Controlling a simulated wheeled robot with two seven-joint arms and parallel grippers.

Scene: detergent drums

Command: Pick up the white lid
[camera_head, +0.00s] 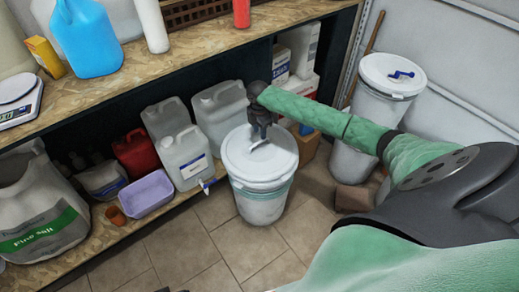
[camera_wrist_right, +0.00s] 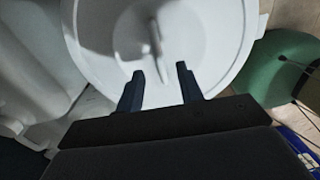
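A white lid (camera_head: 275,165) sits on a white drum (camera_head: 262,206) on the tiled floor, in front of the shelf. My right gripper (camera_head: 262,138) is over this lid, near its pale raised handle. In the right wrist view the lid (camera_wrist_right: 210,30) fills the top middle, with the handle (camera_wrist_right: 155,38) beyond the fingertips. The fingers of my right gripper (camera_wrist_right: 160,72) are apart with nothing between them. A second drum (camera_head: 362,118) at the back right has another white lid (camera_head: 385,84) with a blue handle. My left gripper is not in view.
The wooden shelf (camera_head: 190,50) holds a blue jug (camera_head: 86,40). Beneath it, white canisters (camera_head: 187,160), a red can (camera_head: 136,154) and a lilac tub (camera_head: 146,194) stand close left of the drum. A brown block (camera_head: 352,198) lies right of it. The front floor is clear.

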